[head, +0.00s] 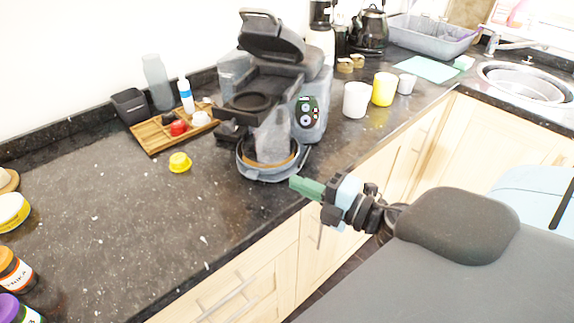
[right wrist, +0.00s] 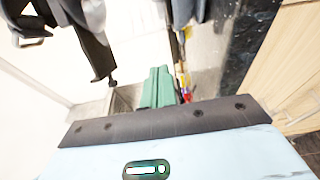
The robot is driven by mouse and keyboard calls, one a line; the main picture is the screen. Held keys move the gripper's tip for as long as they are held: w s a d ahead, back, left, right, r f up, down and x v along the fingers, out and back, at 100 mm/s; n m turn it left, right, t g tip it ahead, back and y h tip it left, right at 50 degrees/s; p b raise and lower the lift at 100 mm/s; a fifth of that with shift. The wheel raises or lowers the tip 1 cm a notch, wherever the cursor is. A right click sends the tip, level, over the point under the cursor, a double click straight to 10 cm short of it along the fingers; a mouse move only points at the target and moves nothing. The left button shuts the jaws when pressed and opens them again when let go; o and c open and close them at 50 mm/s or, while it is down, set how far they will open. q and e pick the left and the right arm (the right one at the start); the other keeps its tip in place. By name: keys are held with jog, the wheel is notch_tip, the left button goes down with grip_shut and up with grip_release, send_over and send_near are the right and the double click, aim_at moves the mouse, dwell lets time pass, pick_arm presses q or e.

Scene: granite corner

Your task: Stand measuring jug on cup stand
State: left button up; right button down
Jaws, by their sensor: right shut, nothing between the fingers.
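The measuring jug (head: 272,136), a translucent grey vessel, appears upright on the round cup stand (head: 268,176) at the front of the dark machine on the counter. The stand has a grey rim and a brownish ring inside. The jug's base seems to be within the ring, but exact contact is hard to tell. My right gripper (head: 300,186) is shut and empty, just right of and in front of the stand, near the counter's front edge, apart from the jug. Its green fingers also show together in the right wrist view (right wrist: 158,88). My left gripper is not in view.
The machine (head: 275,75) with its raised lid stands behind the jug. A wooden tray (head: 155,137) with small items and a yellow cup (head: 179,162) are to the left. White (head: 356,100) and yellow (head: 384,89) mugs are to the right.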

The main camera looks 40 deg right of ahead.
aim_at(281, 158)
jog(key=shift+x, duration=1.6)
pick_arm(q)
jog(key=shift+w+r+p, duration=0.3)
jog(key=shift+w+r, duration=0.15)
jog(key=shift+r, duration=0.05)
pick_arm(e)
jog(key=shift+w+d, duration=0.45)
jog(key=shift+w, duration=0.4)
jog(key=shift+w+d, duration=0.45)
jog(key=shift+w, duration=0.4)
jog(key=shift+w+d, duration=0.25)
jog(key=shift+w, duration=0.35)
jog(key=shift+w+d, duration=0.3)
jog(key=shift+w, duration=0.35)
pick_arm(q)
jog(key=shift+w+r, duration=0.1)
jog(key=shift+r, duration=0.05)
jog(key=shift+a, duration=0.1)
